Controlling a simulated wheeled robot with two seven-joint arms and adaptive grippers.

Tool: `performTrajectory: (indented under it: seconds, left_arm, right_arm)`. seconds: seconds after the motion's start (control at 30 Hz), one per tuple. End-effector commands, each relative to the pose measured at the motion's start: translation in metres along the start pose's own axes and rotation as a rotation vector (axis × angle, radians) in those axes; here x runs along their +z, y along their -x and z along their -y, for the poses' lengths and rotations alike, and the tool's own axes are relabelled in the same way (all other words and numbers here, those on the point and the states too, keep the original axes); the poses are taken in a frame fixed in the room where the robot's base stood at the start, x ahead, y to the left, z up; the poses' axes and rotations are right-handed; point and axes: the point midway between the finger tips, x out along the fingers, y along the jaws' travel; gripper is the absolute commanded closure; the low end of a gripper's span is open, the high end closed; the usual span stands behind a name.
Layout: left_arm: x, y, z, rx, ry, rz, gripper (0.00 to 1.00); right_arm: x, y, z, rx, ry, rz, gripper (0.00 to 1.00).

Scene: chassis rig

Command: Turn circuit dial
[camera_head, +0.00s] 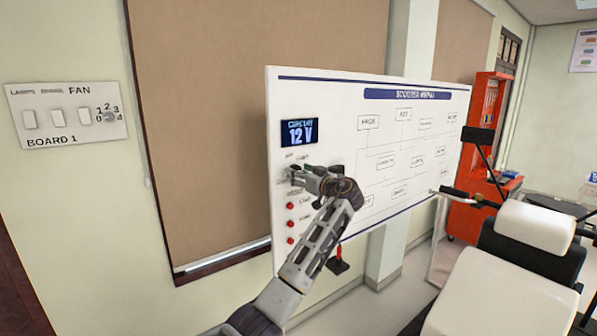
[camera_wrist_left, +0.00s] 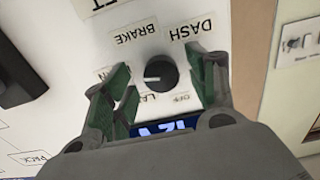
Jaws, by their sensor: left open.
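The round black circuit dial (camera_wrist_left: 161,74) sits on the white board in the left wrist view, which shows the board upside down. A light mark on its face lies toward the left in that view. Labels around it include BRAKE, DASH and OFF; others are partly covered. My left gripper (camera_wrist_left: 158,64) is open, its green-padded fingers on either side of the dial, with visible gaps. In the head view my left gripper (camera_head: 303,177) is at the board below the display (camera_head: 299,132), which reads CIRCUIT 12 V; the gripper hides the dial there. My right gripper is not in view.
The white diagram board (camera_head: 400,150) extends right of the arm. Red buttons (camera_head: 290,223) run down its left edge below the gripper. A wall switch panel (camera_head: 65,115) marked BOARD 1 is at left. A scooter seat (camera_head: 500,290) and red cabinet (camera_head: 470,210) stand at right.

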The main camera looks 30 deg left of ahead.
Motion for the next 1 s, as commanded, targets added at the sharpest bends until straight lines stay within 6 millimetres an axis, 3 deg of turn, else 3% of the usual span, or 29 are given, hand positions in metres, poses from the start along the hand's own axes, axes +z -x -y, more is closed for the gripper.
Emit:
performTrajectory:
  seconds: [0.47, 0.83, 1.0]
  left_arm:
    - [0.0002, -0.0104, 0.0001, 0.000, 0.000, 0.000, 0.42]
    - [0.0000, -0.0101, 0.0001, 0.000, 0.000, 0.000, 0.87]
    - [0.0000, -0.0100, 0.0001, 0.000, -0.003, 0.000, 0.88]
  right_arm:
    - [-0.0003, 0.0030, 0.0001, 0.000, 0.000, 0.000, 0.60]
    - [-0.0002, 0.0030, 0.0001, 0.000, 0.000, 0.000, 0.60]
    - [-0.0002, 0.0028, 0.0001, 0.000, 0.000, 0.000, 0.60]
